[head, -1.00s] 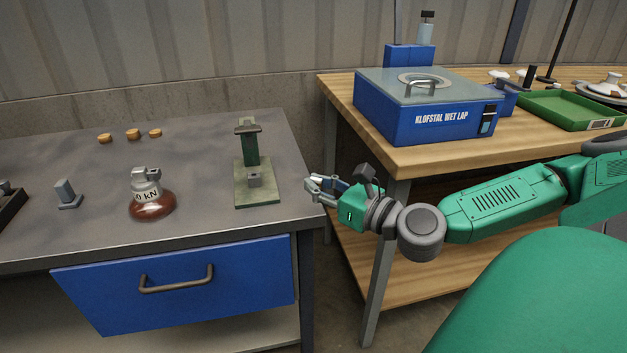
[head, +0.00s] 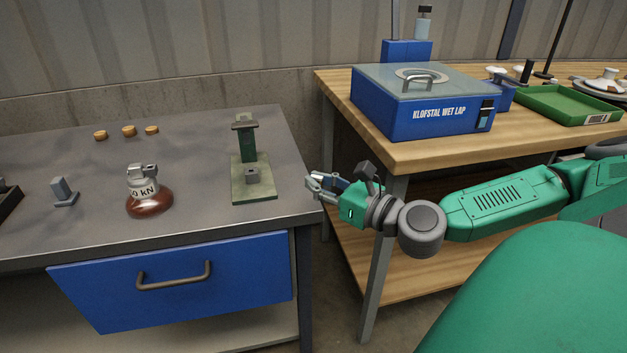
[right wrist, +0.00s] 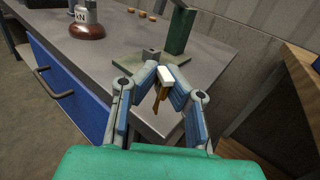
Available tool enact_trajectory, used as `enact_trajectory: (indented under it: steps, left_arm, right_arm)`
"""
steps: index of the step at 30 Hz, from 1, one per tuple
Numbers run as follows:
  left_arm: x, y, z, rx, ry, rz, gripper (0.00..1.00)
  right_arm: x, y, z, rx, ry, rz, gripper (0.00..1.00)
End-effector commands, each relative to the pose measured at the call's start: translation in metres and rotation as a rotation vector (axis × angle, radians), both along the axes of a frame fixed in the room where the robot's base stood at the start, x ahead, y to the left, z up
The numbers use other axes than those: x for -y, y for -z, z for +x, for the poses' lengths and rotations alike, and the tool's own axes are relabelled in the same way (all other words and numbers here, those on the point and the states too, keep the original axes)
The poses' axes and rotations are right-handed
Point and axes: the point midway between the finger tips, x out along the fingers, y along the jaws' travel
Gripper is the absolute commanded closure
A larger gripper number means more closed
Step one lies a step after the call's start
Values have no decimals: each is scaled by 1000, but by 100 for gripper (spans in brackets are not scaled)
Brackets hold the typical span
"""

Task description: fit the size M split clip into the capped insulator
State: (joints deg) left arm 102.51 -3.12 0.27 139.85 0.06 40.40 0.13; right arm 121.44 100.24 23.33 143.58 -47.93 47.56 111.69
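The capped insulator (head: 150,204) stands upright on the grey bench, with a brown glazed body and a grey metal cap marked "0 kN". It also shows at the top left of the right wrist view (right wrist: 86,30). My right gripper (head: 316,185) is just off the bench's right edge, well to the right of the insulator. In the right wrist view its fingers (right wrist: 164,84) are closed on a small clip with a white top and brass-coloured legs (right wrist: 157,99), seemingly the split clip. Its size mark cannot be read. My left gripper is out of view.
A green press-like stand (head: 253,186) is on the bench between insulator and right gripper. A small grey upright block (head: 64,190) and three brass-coloured pieces (head: 129,131) are also there. The wooden table (head: 340,95) bears a blue lapping machine (head: 437,118) and a green tray (head: 567,110).

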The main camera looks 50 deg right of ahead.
Motion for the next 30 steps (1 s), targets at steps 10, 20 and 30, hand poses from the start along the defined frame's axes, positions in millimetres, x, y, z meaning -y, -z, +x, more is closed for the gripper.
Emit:
enact_trajectory:
  steps: [10, 20, 30]
  left_arm:
    - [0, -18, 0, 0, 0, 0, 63]
    - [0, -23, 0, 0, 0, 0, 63]
    - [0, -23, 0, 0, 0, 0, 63]
  right_arm:
    - [19, -1, -12, -3, 4, -2, 100]
    - [36, 0, -22, -1, 4, -1, 100]
    - [53, 1, -32, 0, 2, -1, 100]
